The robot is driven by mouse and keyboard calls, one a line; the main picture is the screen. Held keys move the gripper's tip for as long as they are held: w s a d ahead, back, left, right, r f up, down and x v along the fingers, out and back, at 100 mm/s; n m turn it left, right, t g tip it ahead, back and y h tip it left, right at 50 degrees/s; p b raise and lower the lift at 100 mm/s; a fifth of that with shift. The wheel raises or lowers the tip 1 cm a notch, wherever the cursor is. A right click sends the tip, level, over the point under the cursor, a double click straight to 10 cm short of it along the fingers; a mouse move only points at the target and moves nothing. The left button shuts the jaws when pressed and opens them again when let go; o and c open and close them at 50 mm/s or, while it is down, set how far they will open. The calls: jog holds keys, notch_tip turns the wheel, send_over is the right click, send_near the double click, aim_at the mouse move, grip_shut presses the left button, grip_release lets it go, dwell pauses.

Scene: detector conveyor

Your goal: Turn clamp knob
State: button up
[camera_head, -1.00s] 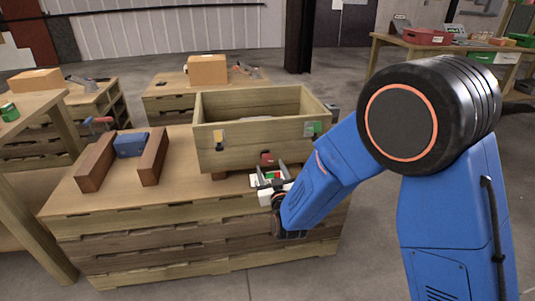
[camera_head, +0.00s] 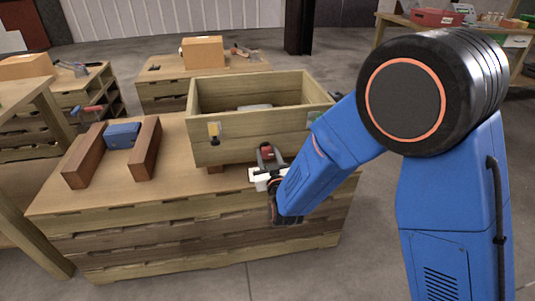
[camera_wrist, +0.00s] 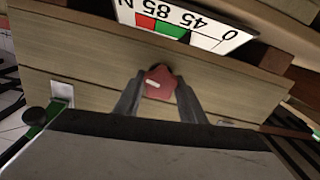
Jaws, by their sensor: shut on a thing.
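The clamp knob is a red, lobed knob (camera_wrist: 159,83) with a small white mark, on the front face of the wooden box (camera_head: 245,145). In the wrist view it sits between the two grey fingers of my gripper (camera_wrist: 160,92), which are shut on it. In the head view my gripper (camera_head: 267,165) reaches the front of the box, and the red knob (camera_head: 267,152) shows at its fingertips. A dial plate (camera_wrist: 190,22) with red, green and white bands and printed numbers shows above the knob in the wrist view.
The box stands on a wooden workbench (camera_head: 110,207). Left of it are two brown blocks (camera_head: 85,160) with a blue block (camera_head: 122,135) between them. A cardboard box (camera_head: 203,52) stands on a bench behind. The bench top between blocks and box is clear.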

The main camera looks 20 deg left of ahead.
jog(key=c, duration=0.4)
jog(key=shift+m, duration=2.8)
jog(key=o, duration=1.1)
jog(key=shift+d, duration=0.15)
